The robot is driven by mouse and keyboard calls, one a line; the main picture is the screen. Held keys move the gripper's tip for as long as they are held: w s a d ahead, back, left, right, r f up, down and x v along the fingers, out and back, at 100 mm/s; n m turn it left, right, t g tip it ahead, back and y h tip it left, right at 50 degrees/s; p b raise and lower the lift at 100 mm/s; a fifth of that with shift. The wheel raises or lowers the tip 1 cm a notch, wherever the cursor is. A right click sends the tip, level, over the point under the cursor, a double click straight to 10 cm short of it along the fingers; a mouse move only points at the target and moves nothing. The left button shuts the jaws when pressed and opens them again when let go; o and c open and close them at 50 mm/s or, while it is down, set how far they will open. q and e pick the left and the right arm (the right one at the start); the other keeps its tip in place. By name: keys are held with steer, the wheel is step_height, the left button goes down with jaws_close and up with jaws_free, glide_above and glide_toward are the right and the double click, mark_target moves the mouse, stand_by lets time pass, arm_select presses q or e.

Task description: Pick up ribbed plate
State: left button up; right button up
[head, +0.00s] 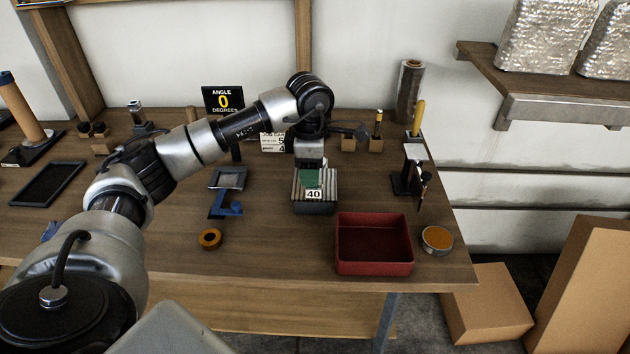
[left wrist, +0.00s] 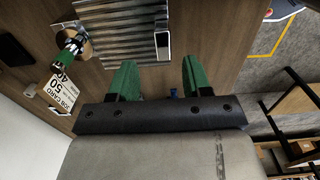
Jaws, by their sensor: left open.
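The ribbed plate (head: 328,185) is a grey, ridged metal block on the wooden workbench, left of the red bin, with a white "40" tag at its front. My left gripper (head: 312,175) hangs over it with green fingers and hides part of its top. In the left wrist view the plate (left wrist: 122,22) shows at the top, beyond the tips of the two green fingers of my left gripper (left wrist: 158,72). The fingers are spread apart with nothing between them. My right gripper is in neither view.
A red bin (head: 374,245) stands right of the plate, with a round orange-topped tin (head: 437,240) beside it. A blue stand (head: 228,180) and an orange ring (head: 210,239) lie to the left. Signs and tool holders line the back. Bare bench lies in front of the plate.

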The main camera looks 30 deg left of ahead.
arm_select(q)
steer(key=f, duration=0.3)
steer(key=d+f, duration=0.1)
steer(key=f, duration=0.1)
steer(key=shift+f+p, duration=0.1)
steer(key=shift+p, duration=0.2)
steer(key=shift+c, duration=0.2)
jaws_close()
